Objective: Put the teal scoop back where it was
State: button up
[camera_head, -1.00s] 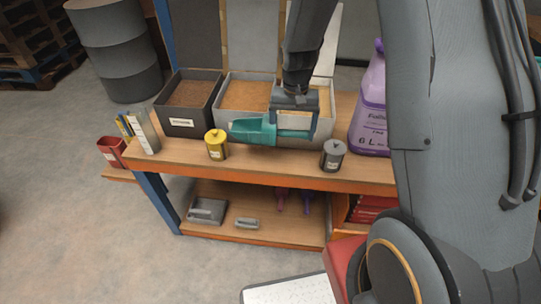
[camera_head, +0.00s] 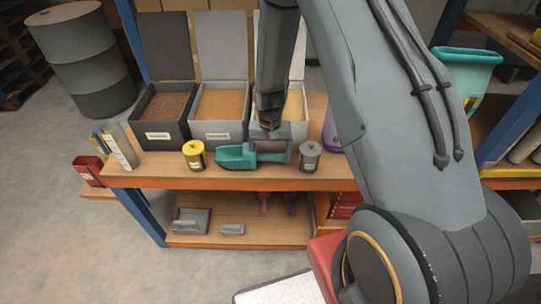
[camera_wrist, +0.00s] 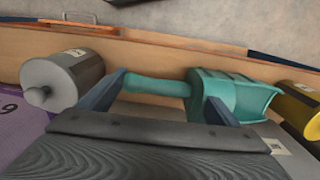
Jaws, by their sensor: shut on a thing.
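The teal scoop (camera_head: 236,156) is at the front of the workbench top, between a yellow canister (camera_head: 194,154) and a grey canister (camera_head: 310,156). Its bowl points left and its handle right. My gripper (camera_head: 270,156) is shut on the scoop's handle from above. In the wrist view the handle (camera_wrist: 155,87) passes between the two fingers, with the bowl (camera_wrist: 235,97) beyond the right one. The scoop is at or just above the wood; I cannot tell whether it touches.
Behind stand open bins: a dark one (camera_head: 140,120) with brown fill, a grey one (camera_head: 215,128) with tan fill, and a pale one partly hidden by my arm. A purple jug (camera_head: 331,132) stands right. Upright sleeves (camera_head: 122,148) stand at the left end.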

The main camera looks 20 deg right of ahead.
jog(key=shift+f, duration=0.15)
jog(key=o, duration=1.9)
jog(key=shift+o, duration=0.2)
notch_tip(320, 180, up, 12)
jog(key=b, duration=0.3)
jog(key=s+r+n, duration=0.1)
jog(key=s+r, duration=0.3)
jog(key=s, duration=0.4)
jog(key=s+r+n+t, duration=0.1)
jog(key=s+r+n, duration=0.1)
jog(key=s+r, duration=0.3)
jog(key=s, duration=0.4)
jog(key=shift+s+r+n, duration=0.15)
jog(key=shift+r+n, duration=0.1)
jog(key=shift+n, duration=0.05)
